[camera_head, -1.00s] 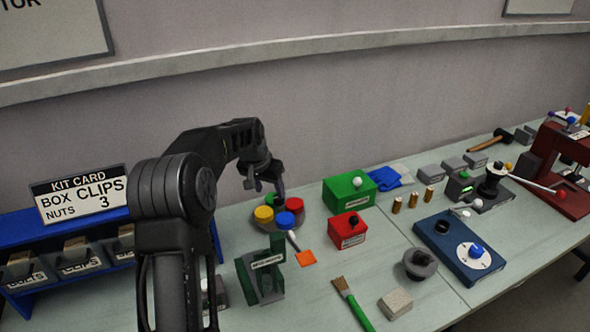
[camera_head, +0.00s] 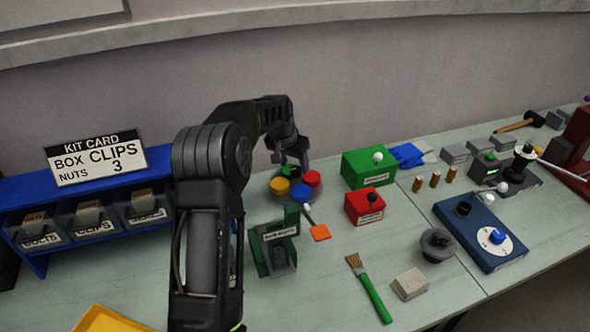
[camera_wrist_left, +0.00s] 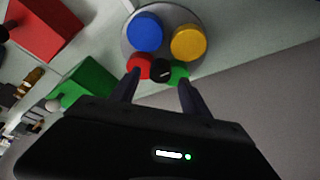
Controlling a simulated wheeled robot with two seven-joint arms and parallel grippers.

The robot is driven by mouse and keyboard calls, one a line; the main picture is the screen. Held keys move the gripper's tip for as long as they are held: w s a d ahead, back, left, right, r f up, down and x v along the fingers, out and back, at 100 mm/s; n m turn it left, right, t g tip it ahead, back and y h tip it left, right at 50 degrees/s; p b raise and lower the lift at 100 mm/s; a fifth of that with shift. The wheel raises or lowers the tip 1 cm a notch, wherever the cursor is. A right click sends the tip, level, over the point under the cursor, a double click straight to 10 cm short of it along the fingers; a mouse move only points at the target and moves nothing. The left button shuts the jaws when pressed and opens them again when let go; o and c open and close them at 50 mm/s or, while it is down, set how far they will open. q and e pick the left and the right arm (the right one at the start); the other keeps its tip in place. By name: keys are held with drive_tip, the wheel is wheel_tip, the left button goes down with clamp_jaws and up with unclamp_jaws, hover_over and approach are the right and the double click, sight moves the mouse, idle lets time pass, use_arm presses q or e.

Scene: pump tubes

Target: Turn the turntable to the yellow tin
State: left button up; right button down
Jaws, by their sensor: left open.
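The grey round turntable (camera_wrist_left: 167,17) carries a yellow tin (camera_head: 279,187), a blue tin (camera_head: 302,193), a red tin (camera_head: 312,178) and a green tin (camera_head: 290,170). A black knob (camera_wrist_left: 160,72) shows between the red and green tins in the left wrist view. An orange tag (camera_head: 320,232) on a pale stick lies at the turntable's front, and the blue tin is nearest to it. My left gripper (camera_wrist_left: 159,82) is open over the turntable's back side, its fingers either side of the knob; contact cannot be told. My right gripper is out of view.
A green box (camera_head: 369,169) and a red box (camera_head: 365,206) stand right of the turntable. A dark green stand (camera_head: 273,247) is in front. Blue shelving with bins (camera_head: 90,220) and a kit card (camera_head: 95,158) are at left. A brush (camera_head: 371,290) lies nearer the front.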

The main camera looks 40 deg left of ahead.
use_arm(q)
drive_tip(key=shift+x, duration=1.1)
clamp_jaws()
idle(0.7)
